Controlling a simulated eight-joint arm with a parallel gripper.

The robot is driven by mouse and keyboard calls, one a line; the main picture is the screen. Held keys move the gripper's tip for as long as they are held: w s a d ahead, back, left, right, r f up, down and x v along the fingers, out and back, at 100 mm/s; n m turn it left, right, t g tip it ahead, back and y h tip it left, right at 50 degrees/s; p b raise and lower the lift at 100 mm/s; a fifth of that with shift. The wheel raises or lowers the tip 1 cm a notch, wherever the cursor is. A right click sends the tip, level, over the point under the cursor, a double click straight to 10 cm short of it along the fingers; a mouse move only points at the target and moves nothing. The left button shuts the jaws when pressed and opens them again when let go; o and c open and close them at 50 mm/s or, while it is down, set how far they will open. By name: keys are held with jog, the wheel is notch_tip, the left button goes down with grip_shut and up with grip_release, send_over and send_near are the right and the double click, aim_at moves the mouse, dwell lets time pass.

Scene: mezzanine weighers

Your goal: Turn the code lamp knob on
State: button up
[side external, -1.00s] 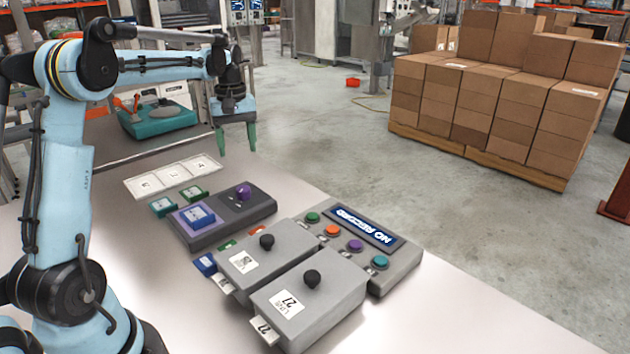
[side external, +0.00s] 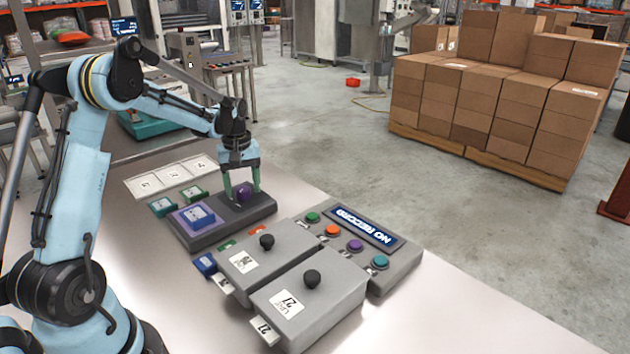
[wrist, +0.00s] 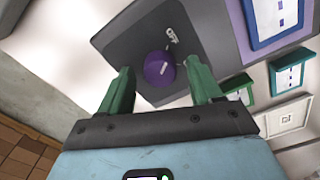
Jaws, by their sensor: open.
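The purple knob (side external: 244,192) stands on the dark grey base (side external: 262,208) beside a raised lilac pad. In the wrist view the knob (wrist: 160,69) has a pale pointer line on its top, and a white mark reading "OFF" (wrist: 173,36) is printed beside it. My gripper (side external: 242,186) points down over the knob with its green fingers open. In the wrist view my gripper (wrist: 163,82) has one finger on each side of the knob, with a visible gap on the left; whether the right finger touches it I cannot tell.
A blue-framed card block (side external: 197,216) sits on the lilac pad. White card trays (side external: 171,177) lie behind. The table's front right is clear.

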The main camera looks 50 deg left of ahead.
jog(key=c, duration=1)
jog(key=shift+c, duration=0.2)
jog(key=shift+m, duration=0.4)
jog(key=m, duration=0.6)
jog(key=shift+m, duration=0.3)
jog(key=m, duration=0.6)
jog(key=shift+m, duration=0.3)
